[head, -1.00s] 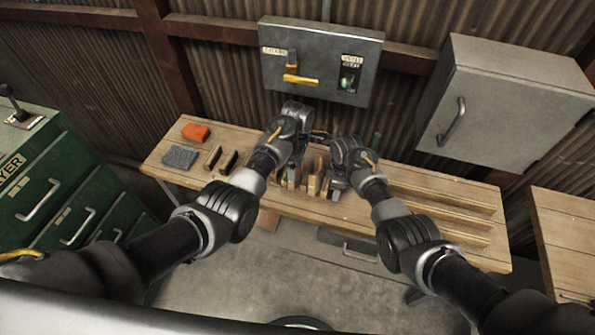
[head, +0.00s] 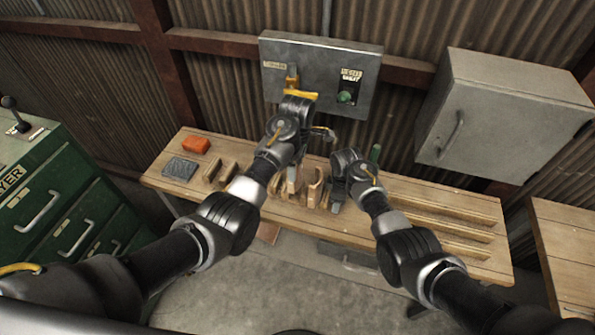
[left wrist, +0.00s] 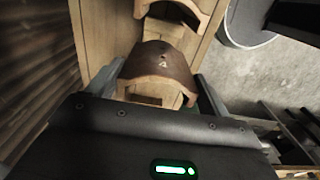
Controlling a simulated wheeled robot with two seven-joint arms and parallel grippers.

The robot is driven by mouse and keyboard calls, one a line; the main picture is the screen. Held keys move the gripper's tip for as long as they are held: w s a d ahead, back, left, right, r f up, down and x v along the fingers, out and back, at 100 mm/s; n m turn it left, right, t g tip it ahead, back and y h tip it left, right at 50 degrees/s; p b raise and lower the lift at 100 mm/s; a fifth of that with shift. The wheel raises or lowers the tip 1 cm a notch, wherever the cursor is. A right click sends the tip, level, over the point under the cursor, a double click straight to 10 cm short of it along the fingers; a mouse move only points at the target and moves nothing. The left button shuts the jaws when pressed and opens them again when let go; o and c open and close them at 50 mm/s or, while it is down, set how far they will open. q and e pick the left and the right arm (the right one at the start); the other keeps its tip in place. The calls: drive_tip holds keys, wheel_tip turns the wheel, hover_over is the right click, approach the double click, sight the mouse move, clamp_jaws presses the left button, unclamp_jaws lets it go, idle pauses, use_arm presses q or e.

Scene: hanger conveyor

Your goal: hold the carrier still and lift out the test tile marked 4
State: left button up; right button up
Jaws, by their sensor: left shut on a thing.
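My left gripper (left wrist: 152,90) is shut on a dark brown curved tile (left wrist: 165,62), whose small mark looks like a 4. The tile lies across between the two fingers. In the head view this gripper (head: 293,170) is above the left part of the carrier area, its fingers partly hidden by the wrist. In the head view a brown curved tile (head: 315,188) stands between the grippers. My right gripper (head: 337,198) is low at the carrier's right side; its jaw opening is unclear.
A wooden bench (head: 400,215) holds an orange block (head: 195,145), a grey pad (head: 180,168) and slotted rails (head: 440,215) at right. A wall panel (head: 320,75) with a yellow lever (head: 300,95) is just behind my left wrist. A grey cabinet (head: 500,120) hangs at right.

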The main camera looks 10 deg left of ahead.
use_arm(q)
wheel_tip(320, 180, up, 4)
drive_tip(key=shift+r, duration=0.1)
use_arm(e)
drive_tip(key=o, duration=1.1)
drive_tip(key=shift+o, duration=0.2)
wheel_tip(320, 180, up, 12)
